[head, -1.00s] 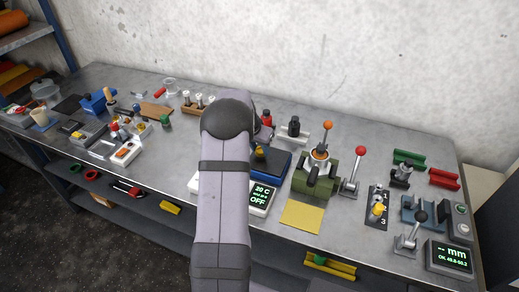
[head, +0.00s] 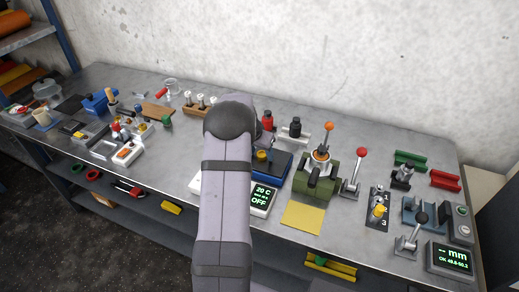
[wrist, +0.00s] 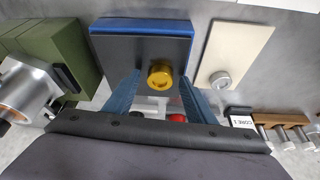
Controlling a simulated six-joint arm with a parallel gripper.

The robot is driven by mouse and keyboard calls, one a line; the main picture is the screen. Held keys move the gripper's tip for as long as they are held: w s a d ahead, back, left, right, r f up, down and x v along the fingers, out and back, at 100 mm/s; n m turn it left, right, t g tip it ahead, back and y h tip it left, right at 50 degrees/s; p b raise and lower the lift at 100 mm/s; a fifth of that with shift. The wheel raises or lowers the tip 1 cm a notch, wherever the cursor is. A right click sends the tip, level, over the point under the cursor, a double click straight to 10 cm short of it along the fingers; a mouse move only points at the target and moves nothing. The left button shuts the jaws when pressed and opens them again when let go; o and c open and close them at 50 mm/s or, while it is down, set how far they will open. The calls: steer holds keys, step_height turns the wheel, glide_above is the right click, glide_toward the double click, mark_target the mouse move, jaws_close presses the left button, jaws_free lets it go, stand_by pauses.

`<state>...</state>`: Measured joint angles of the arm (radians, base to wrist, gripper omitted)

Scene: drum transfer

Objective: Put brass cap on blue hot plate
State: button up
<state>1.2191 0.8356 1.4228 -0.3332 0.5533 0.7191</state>
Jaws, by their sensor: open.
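The brass cap (wrist: 160,74) sits on the dark top of the blue hot plate (wrist: 112,46) in the wrist view, near the edge closest to my gripper. In the head view, the cap (head: 262,156) shows on the blue hot plate (head: 281,169) just right of my arm. My gripper (wrist: 158,83) is open in the wrist view, with one blue finger on each side of the cap. A gap shows beside the cap, though contact low down is hard to judge. In the head view my arm hides the gripper and part of the plate.
A cream plate with a silver cap (wrist: 221,79) lies right of the hot plate in the wrist view. A green vise (head: 316,186) stands close on its other side. Red (head: 267,121) and black bottles (head: 295,128) stand behind. A yellow mat (head: 303,217) lies in front.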

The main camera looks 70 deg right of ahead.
steer(key=b+v, duration=0.4)
steer(key=v, duration=0.8)
steer(key=shift+r, duration=0.2)
steer(key=shift+w, duration=0.15)
steer(key=w+a+f+n+t+y, duration=0.15)
steer(key=w+a+n, duration=0.45)
steer(key=a, duration=0.9)
steer(key=w+a+f+n+y, duration=0.1)
steer(key=w+a+f+n, duration=0.25)
steer(key=w+a, duration=0.8)
steer(key=s+a+f+n, duration=0.1)
steer(key=s+a+n, duration=0.2)
steer(key=a, duration=0.5)
steer(key=s+a+f+n+y, duration=0.1)
steer(key=s+a+n, duration=0.2)
steer(key=a, duration=0.6)
steer(key=s+a+f+n+g+y, duration=0.1)
steer(key=s+a+f+n, duration=0.1)
steer(key=s+a, duration=0.4)
steer(key=shift+s+a+n, duration=0.15)
steer(key=shift+a+n, duration=0.7)
steer(key=shift+a, duration=0.3)
